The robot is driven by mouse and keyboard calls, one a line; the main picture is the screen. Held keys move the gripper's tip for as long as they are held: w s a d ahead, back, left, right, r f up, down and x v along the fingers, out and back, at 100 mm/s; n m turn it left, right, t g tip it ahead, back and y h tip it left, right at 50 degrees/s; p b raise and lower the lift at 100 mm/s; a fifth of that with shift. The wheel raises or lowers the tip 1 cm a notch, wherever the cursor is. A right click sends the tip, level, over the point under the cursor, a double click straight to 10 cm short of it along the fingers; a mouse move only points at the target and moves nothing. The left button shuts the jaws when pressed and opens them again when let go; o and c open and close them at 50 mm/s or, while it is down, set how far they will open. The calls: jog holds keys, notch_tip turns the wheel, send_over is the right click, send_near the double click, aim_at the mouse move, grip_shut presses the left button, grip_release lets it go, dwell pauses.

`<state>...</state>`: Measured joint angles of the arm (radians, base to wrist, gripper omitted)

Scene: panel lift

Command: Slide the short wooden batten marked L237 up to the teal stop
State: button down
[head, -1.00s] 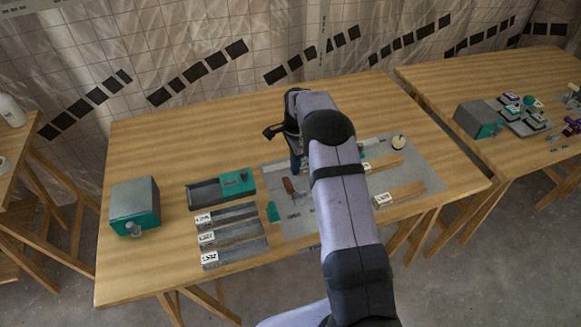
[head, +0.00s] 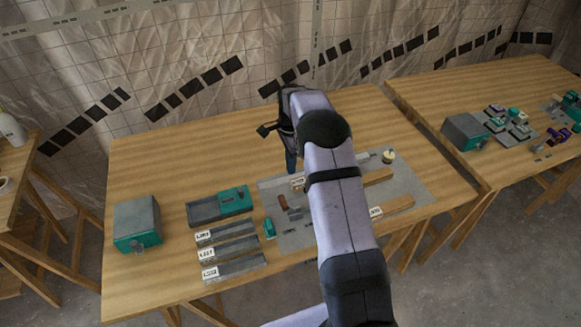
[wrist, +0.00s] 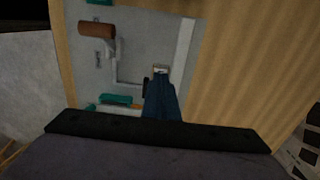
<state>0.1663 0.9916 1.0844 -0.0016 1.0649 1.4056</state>
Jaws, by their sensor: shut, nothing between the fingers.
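Two short wooden battens lie on the grey board at the right in the head view, a rear one (head: 378,177) and a front one (head: 395,204). The front batten has a white tag (head: 375,212), but I cannot read which is L237. My arm hides part of both. Another white tag (head: 297,182) shows just left of my arm, and a pale tag (wrist: 160,70) is at my fingertips in the wrist view. My gripper (head: 291,168) is shut and empty, pointing down over the board's rear part. A teal block (head: 269,228) sits at the board's left edge; I cannot tell if it is the stop.
The grey board (head: 420,190) also holds a brown-handled tool (head: 283,201) and a round cream knob (head: 389,156). Left are grey labelled strips (head: 230,250), a tray with a teal part (head: 205,211) and a grey-teal box (head: 137,222). The table's rear left is clear.

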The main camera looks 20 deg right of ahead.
jog(key=r, duration=0.1)
jog(key=b, duration=0.6)
send_over(287, 190)
jog(key=a, duration=0.1)
jog(key=f, duration=0.4)
jog(key=shift+w, duration=0.4)
jog(key=w+a+b, duration=0.1)
jog(key=b, duration=0.1)
jog(key=w+t+b, duration=0.1)
jog(key=shift+a+f+n+b, duration=0.25)
jog(key=shift+a+n+b, duration=0.1)
jog(key=shift+n, duration=0.05)
jog(key=shift+s+a+r+m+g+b, duration=0.5)
jog(key=shift+s+a+r+m+b, duration=0.25)
jog(key=shift+s+r, duration=0.65)
jog(key=f, duration=0.3)
jog(key=f+p, duration=0.1)
jog(key=f, duration=0.1)
jog(key=f+p, duration=0.1)
jog(key=f, duration=0.2)
jog(key=shift+w+d+f, duration=0.2)
jog(key=shift+d+f, duration=0.05)
jog(key=shift+f, duration=0.05)
jog(key=shift+s+d+r+p, duration=0.1)
jog(key=shift+d+p, duration=0.6)
jog(key=shift+d, duration=1.15)
